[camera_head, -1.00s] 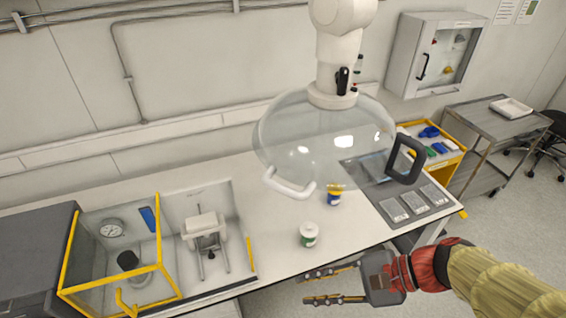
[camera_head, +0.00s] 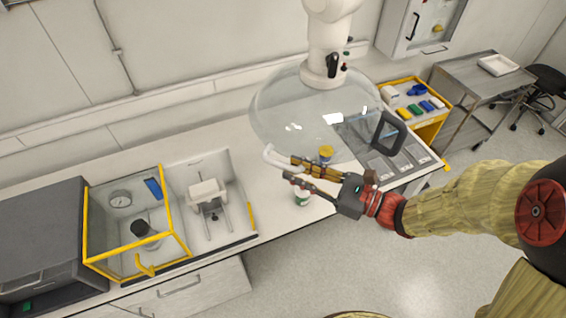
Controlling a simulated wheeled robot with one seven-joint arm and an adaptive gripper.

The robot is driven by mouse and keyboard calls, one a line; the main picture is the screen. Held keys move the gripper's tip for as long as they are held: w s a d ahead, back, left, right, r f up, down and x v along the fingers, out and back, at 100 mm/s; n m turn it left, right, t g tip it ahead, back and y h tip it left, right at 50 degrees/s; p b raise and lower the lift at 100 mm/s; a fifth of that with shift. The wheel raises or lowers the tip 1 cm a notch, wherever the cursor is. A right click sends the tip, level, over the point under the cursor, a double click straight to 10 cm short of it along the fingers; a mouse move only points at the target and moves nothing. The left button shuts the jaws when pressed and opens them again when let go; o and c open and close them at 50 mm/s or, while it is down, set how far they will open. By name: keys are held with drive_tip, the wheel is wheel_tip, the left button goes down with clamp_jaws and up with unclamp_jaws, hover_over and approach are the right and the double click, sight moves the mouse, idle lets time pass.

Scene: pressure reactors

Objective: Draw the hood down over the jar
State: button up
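The hood (camera_head: 290,112) is a clear dome hanging from a white jointed column above the bench. A yellow-lidded jar (camera_head: 326,152) stands farther back, under the dome in this view. My gripper (camera_head: 289,168) has its fingers apart at the right end of the white handle. I cannot tell whether they touch it.
A yellow-framed glass enclosure (camera_head: 130,225) and a small white press-like device (camera_head: 208,192) occupy the left of the bench. A dark panel with pale pads (camera_head: 402,156) lies at right. A yellow tray of coloured items (camera_head: 415,98) and a metal cart (camera_head: 480,78) stand beyond.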

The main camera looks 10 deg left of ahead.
sight(283, 167)
drive_tip(key=shift+p+x, duration=0.3)
drive_tip(key=shift+x, duration=1.7)
drive_tip(key=shift+c, duration=1.4)
clamp_jaws()
